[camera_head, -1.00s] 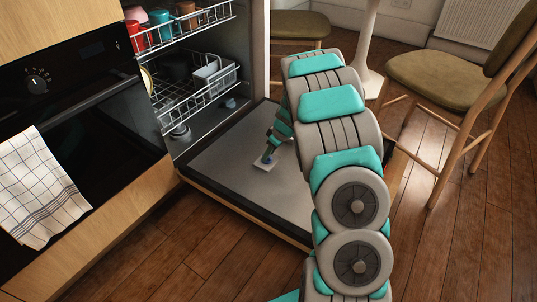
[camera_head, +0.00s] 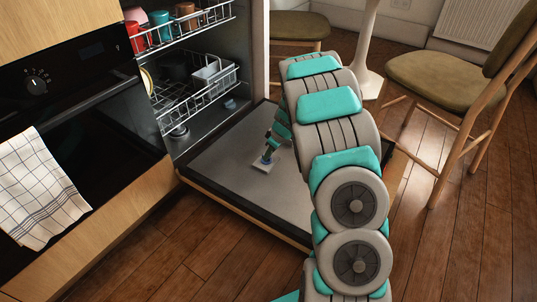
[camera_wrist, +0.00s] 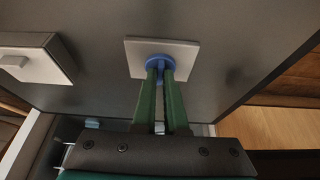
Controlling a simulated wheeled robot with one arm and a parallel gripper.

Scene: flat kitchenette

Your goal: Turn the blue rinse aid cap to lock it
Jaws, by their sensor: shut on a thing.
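The blue rinse aid cap (camera_wrist: 150,62) sits on a pale square plate (camera_wrist: 188,50) on the inner face of the open dishwasher door (camera_head: 225,185). In the wrist view my gripper (camera_wrist: 161,68) has its two green fingers close together on the raised middle of the cap, shut on it. The fingertips hide part of the cap, and I cannot tell its exact turn angle. In the head view the gripper (camera_head: 267,156) reaches down to the plate, and the cap is very small there.
A grey dispenser box (camera_wrist: 38,60) is on the door beside the plate. The lower rack (camera_head: 215,85) and upper rack (camera_head: 185,25) with cups stand in the dishwasher. A chair (camera_head: 430,78) is at the right. Wooden floor (camera_head: 195,255) is clear in front.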

